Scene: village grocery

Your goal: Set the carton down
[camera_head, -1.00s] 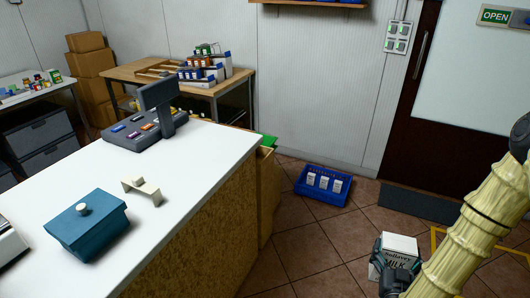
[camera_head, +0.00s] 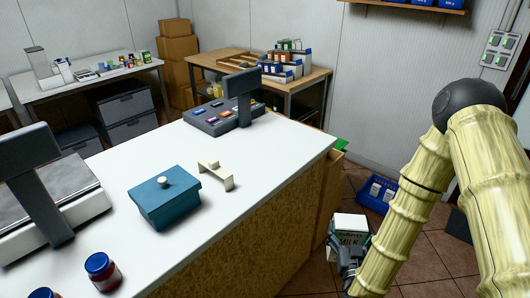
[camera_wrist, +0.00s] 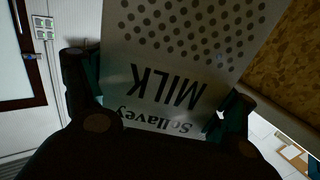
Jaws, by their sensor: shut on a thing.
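A white milk carton (camera_head: 350,226) with dark lettering is held in my gripper (camera_head: 346,252), low beside the right end of the counter and below its top. In the wrist view the carton (camera_wrist: 185,60) fills the middle, with its lettering upside down. The gripper's fingers (camera_wrist: 160,95) are shut on its two sides. My arm hides part of the carton in the head view, and its bottom is not clearly visible there.
The white counter (camera_head: 275,150) has free room at its middle and far right. A blue crate (camera_head: 377,198) with cartons sits on the floor.

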